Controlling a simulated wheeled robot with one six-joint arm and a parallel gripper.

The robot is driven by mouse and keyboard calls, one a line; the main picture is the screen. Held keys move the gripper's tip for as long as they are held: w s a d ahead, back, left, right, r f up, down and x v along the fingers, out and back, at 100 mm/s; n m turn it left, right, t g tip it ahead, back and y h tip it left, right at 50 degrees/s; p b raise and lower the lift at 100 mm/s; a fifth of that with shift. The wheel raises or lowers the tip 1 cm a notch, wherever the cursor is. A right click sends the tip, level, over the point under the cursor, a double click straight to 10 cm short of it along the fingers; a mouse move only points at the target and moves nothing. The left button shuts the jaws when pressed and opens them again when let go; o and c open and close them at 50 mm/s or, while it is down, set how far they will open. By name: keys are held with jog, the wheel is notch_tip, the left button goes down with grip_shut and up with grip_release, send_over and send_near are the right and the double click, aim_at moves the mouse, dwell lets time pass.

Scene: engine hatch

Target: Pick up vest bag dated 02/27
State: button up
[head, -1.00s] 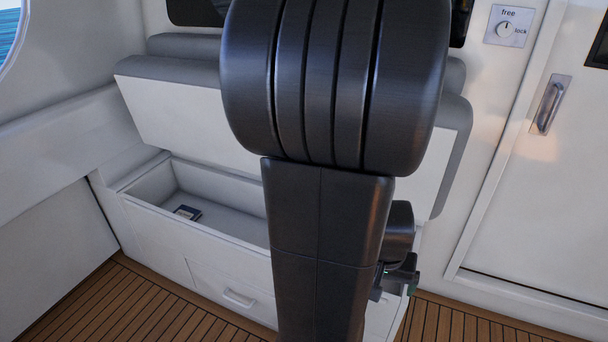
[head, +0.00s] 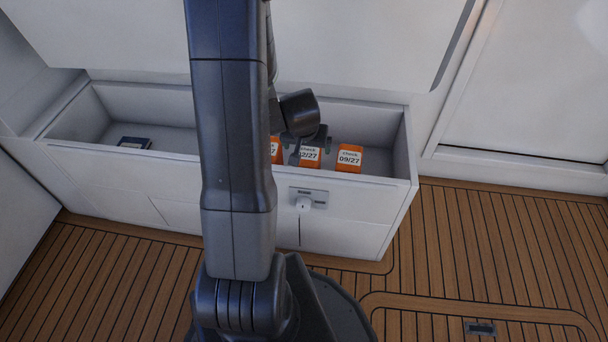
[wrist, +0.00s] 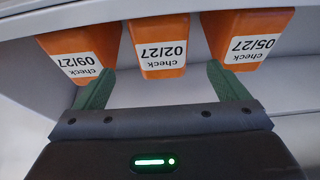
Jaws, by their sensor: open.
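The orange vest bag labelled "check 02/27" (head: 309,158) stands in the open bench locker, in the middle of three orange bags. It also shows upside down at the top centre of the wrist view (wrist: 160,40). The bag dated 09/27 (head: 349,158) is on its right in the head view, and the bag dated 05/27 (wrist: 252,38) is on its other side, mostly hidden by my arm in the head view. My gripper (wrist: 160,82) is open and empty, its green fingers on either side of the 02/27 bag's line, with no visible contact.
The locker (head: 395,188) has low white walls around the bags, with its raised lid (head: 365,50) above. A dark blue flat item (head: 134,143) lies in its left part. Wooden floor (head: 480,250) is clear to the right.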

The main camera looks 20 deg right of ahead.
aim_at(307, 154)
jog(key=shift+b+x, duration=2.05)
jog(key=shift+x, duration=2.1)
jog(key=shift+f+b, duration=0.25)
jog(key=shift+b, duration=0.05)
jog(key=c, duration=1.8)
jog(key=shift+c, duration=0.6)
jog(key=shift+r, duration=0.25)
